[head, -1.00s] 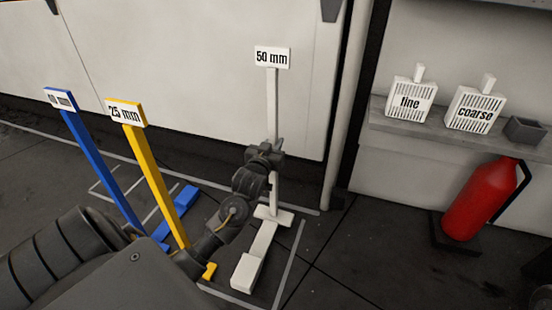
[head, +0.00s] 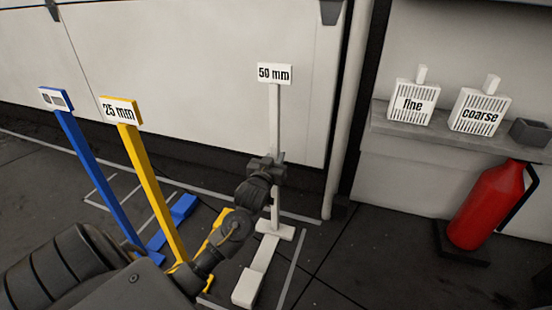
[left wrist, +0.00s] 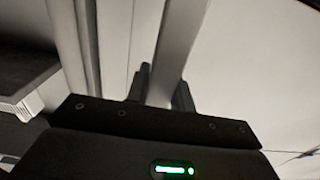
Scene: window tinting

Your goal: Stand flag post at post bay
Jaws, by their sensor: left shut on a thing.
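The white flag post (head: 275,120) has a "50 mm" sign on top and a white cross-shaped foot. It is upright in front of the white wall panel. My left gripper (head: 276,168) is shut on its upright at about mid-height. In the left wrist view the pale post (left wrist: 172,60) runs up between the fingers (left wrist: 162,92). The foot is over or on the floor bay marked by pale lines (head: 297,262), right of the yellow post; I cannot tell whether it touches the floor. My right gripper is not in view.
A yellow "25 mm" post (head: 150,185) and a blue post (head: 88,170) stand at the left, close to my left arm. A red extinguisher (head: 486,205) stands at the right. A shelf (head: 450,136) holds "fine" and "coarse" boxes. Floor between bay and extinguisher is clear.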

